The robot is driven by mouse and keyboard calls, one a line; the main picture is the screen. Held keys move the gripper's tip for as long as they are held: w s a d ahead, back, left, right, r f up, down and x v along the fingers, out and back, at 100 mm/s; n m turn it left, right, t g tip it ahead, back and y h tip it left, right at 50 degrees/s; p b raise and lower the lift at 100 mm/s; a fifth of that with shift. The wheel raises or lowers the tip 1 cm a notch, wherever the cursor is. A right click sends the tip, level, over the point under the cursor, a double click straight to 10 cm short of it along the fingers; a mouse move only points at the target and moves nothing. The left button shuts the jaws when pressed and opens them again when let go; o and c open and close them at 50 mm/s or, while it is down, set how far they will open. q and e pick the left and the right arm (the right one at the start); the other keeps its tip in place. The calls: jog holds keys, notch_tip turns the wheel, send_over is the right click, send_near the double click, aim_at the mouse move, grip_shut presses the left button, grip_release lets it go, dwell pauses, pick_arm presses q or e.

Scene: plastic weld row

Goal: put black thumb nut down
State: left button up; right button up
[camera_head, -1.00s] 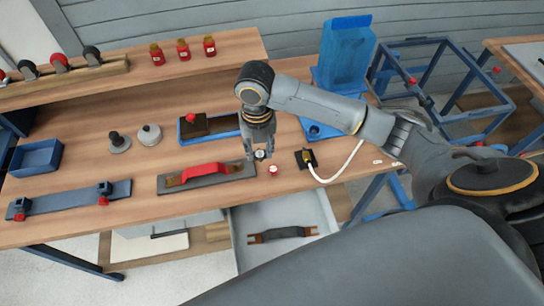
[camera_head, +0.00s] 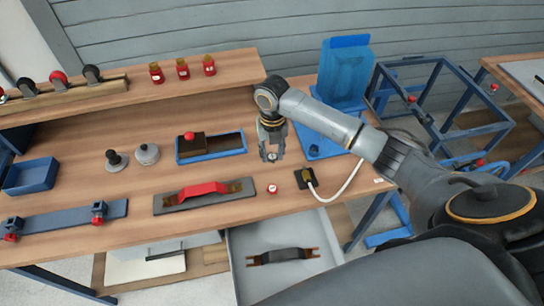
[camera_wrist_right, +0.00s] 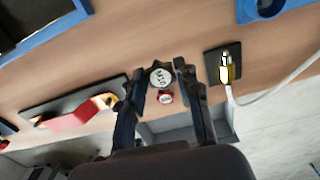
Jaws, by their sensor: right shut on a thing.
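My right gripper (camera_head: 270,156) is shut on the black thumb nut (camera_wrist_right: 161,77), a small dark round piece with a pale marked face turned to the wrist camera. In the right wrist view the nut sits between the two fingertips (camera_wrist_right: 160,84). In the head view the nut is small and mostly covered by the fingers. The gripper points down over the workbench (camera_head: 140,202); its exact height above the top is hard to tell. My left gripper is not in view.
A small red round piece (camera_wrist_right: 166,98) lies near the held nut. A red-handled part on a grey plate (camera_head: 203,190) lies to the left. A black plate with a cabled connector (camera_wrist_right: 226,66) is to the right. Behind is a blue tray (camera_head: 212,156). An open drawer (camera_head: 233,262) sticks out below.

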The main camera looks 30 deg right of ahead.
aim_at(272, 159)
jog(key=shift+w+d+f, duration=0.3)
jog(key=shift+w+f, duration=0.35)
jog(key=shift+f, duration=1.85)
jog(key=shift+f, duration=0.1)
jog(key=o, duration=1.1)
notch_tip(272, 159, up, 12)
jog(key=shift+r+b, duration=0.15)
jog(key=shift+b, duration=0.35)
